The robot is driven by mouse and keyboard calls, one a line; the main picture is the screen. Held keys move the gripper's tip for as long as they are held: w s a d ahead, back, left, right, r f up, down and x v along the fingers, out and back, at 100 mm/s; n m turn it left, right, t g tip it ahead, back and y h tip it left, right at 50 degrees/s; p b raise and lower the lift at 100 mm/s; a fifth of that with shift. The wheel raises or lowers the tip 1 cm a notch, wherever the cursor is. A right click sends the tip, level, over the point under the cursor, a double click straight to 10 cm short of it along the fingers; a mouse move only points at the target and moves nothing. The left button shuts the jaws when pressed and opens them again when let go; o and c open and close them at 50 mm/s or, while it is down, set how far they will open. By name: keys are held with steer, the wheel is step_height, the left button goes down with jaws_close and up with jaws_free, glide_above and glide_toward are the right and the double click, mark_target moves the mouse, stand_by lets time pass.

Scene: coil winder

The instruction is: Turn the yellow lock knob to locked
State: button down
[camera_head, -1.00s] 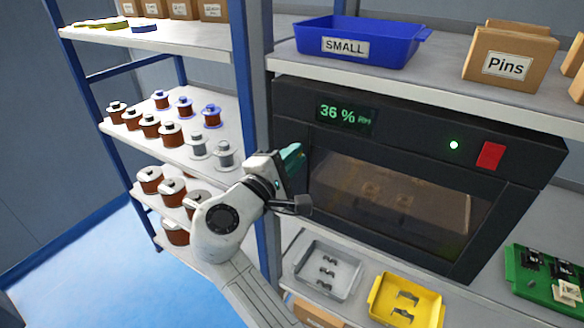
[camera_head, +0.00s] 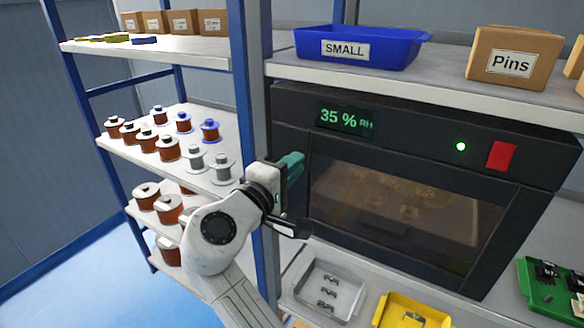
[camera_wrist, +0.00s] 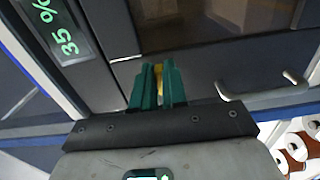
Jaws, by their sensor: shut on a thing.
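The yellow lock knob (camera_wrist: 159,76) shows in the wrist view as a thin strip of yellow between my green fingers. My gripper (camera_wrist: 157,88) is shut on it at the front of the dark cabinet. In the head view, my gripper (camera_head: 291,168) is at the left edge of the cabinet door (camera_head: 400,255), and the knob is hidden there. The fingers cover most of the knob, so I cannot tell its turn angle. The cabinet display (camera_head: 345,119) reads 35 % RH.
A metal door handle (camera_wrist: 262,96) is right of the fingers in the wrist view. A blue rack post (camera_head: 245,100) stands close left of my gripper. Shelves with several wire spools (camera_head: 168,147) are left. A grey tray (camera_head: 328,290) and yellow tray (camera_head: 412,312) lie below the cabinet.

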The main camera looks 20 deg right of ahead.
steer(key=shift+f, duration=0.1)
steer(key=c, duration=1.2)
jaws_free()
steer(key=shift+o, duration=0.2)
steer(key=b+v, duration=0.1)
steer(key=v, duration=0.9)
steer(key=shift+s+a, duration=0.25)
steer(key=shift+a, duration=0.05)
